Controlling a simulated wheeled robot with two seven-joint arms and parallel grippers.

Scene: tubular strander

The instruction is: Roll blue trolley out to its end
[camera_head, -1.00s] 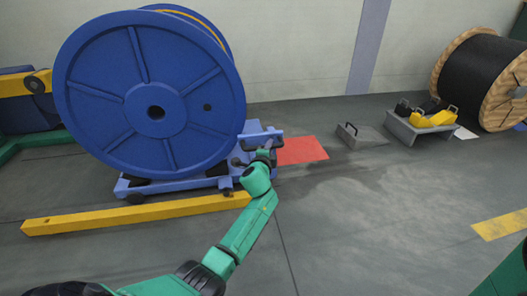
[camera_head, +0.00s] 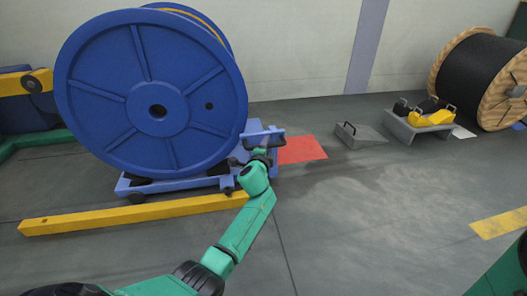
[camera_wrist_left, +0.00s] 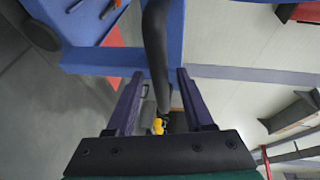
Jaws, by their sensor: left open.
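The blue trolley (camera_head: 180,184) stands on the floor at the left and carries a big blue reel (camera_head: 130,125). At its right end is a raised blue frame with a dark handle, largely behind my gripper. My left gripper (camera_head: 263,154) is at this handle. In the left wrist view my left gripper (camera_wrist_left: 160,74) is open, with a dark bar (camera_wrist_left: 157,35) running between its two fingers. I cannot tell whether the fingers touch it. The trolley's blue frame (camera_wrist_left: 90,60) shows beside the bar. My right gripper is not in view.
A red floor patch (camera_head: 302,150) lies just right of the trolley. A yellow beam (camera_head: 120,214) lies in front of it. A grey wedge (camera_head: 360,137), a grey bench (camera_head: 415,130) and a wooden cable reel (camera_head: 480,80) stand farther right. The middle floor is clear.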

